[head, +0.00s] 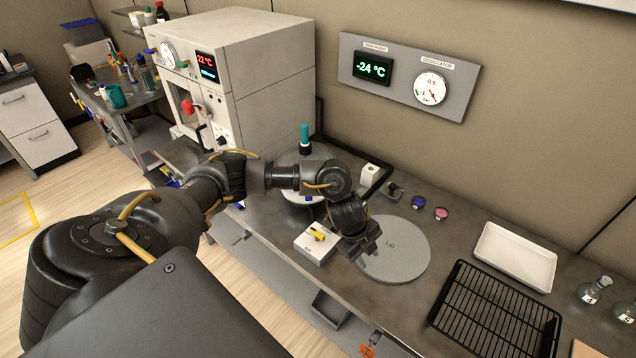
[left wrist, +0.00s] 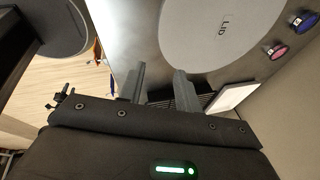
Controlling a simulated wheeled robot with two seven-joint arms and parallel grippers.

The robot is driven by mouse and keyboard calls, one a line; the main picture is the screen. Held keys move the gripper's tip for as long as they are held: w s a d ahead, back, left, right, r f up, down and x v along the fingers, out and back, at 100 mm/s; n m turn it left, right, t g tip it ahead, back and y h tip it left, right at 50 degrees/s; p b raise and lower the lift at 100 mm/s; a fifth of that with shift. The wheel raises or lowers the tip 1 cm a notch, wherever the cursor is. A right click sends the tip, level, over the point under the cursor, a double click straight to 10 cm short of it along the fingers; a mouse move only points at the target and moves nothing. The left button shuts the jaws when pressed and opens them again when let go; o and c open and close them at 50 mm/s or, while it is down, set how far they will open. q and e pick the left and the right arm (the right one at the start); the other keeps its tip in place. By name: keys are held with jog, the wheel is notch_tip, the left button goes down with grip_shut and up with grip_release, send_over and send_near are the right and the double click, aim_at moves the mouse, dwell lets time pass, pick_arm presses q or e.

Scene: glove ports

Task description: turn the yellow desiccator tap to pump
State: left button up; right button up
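The yellow tap (head: 318,235) sits on top of a small white block (head: 313,249) at the front of the bench, left of my left gripper. My left gripper (head: 367,259) points down by the near left edge of the grey disc marked LID (head: 400,252), apart from the tap. In the left wrist view, the fingers of my left gripper (left wrist: 159,80) are apart with nothing between them. The tap does not show in that view. The desiccator (head: 303,161), with a teal-topped fitting (head: 304,137), is partly hidden behind my left arm. My right gripper is not seen.
A wall panel (head: 360,92) holds a green -24 °C display and a desiccator dial (head: 430,88). A black wire rack (head: 494,309), a white tray (head: 515,256) and flasks (head: 594,290) stand to the right. Two small pots (head: 441,213) lie behind the lid. A large oven-like cabinet (head: 240,75) stands back left.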

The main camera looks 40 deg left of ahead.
aim_at(317, 232)
pick_arm(q)
jog(key=a+r+n+g+y, duration=0.1)
jog(key=a+r+y, duration=0.15)
jog(key=a, duration=0.65)
jog(key=a+r+n+g+y, duration=0.15)
jog(key=a+r, duration=0.25)
jog(key=a, duration=0.5)
jog(key=shift+h, duration=0.4)
jog(key=f, duration=1)
jog(key=shift+w+d+f+p, duration=0.1)
jog(key=shift+d+f+p, duration=0.15)
jog(key=shift+p, duration=0.15)
grip_shut()
